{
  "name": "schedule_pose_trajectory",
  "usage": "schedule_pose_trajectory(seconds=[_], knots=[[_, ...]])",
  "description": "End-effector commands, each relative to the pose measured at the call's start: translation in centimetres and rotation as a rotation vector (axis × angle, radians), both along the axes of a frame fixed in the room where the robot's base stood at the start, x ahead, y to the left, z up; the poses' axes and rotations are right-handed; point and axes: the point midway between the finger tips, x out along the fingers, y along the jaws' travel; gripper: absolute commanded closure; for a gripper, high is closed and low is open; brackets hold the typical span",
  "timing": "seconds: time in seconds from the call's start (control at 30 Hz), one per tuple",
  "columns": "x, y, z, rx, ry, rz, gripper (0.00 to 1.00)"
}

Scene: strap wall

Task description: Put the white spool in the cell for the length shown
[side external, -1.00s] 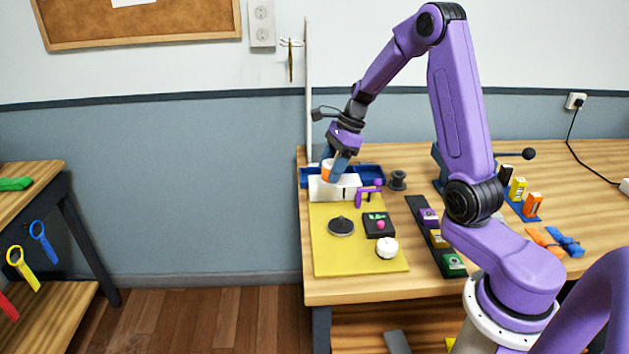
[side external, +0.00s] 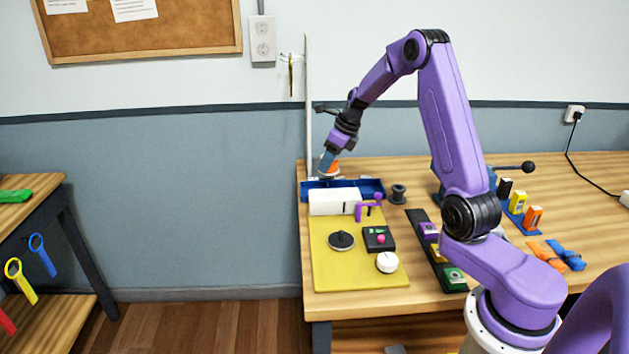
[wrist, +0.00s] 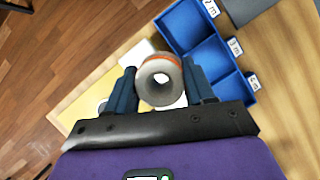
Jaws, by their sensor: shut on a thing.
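My gripper (side external: 327,165) is shut on the white spool (wrist: 174,97), which carries an orange winding. In the wrist view the spool sits between my two blue fingers, its round hollow end facing the camera. In the side view the orange-and-white spool (side external: 331,169) is held just above the left part of the blue tray (side external: 372,185). The tray's cells (wrist: 207,57) show in the wrist view, with small white length labels, one seemingly "3 m". The black counter box (side external: 378,239) has a green display too small to read.
A white block (side external: 333,201) and a purple crank piece (side external: 368,209) stand in front of the tray. The yellow board (side external: 335,275) holds a dark disc (side external: 341,240) and a white knob (side external: 387,262). A tall thin panel (side external: 308,110) rises at the left edge.

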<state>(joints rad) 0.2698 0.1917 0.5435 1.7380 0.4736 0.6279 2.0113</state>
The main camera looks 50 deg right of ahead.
Motion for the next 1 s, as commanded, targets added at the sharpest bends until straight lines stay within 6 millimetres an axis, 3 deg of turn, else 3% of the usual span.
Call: schedule_pose_trajectory(seconds=[0.2, 0.5, 0.87, 1.0], knots=[[3.5, -1.2, -1.8, 0.0, 0.0, 0.0, 0.81], [6.5, -2.2, -5.9, 0.001, 0.002, 0.001, 0.81], [7.9, -2.7, -7.5, 0.0, 0.0, 0.0, 0.81], [7.9, -2.7, -9.4, 0.002, 0.004, 0.001, 0.81]])
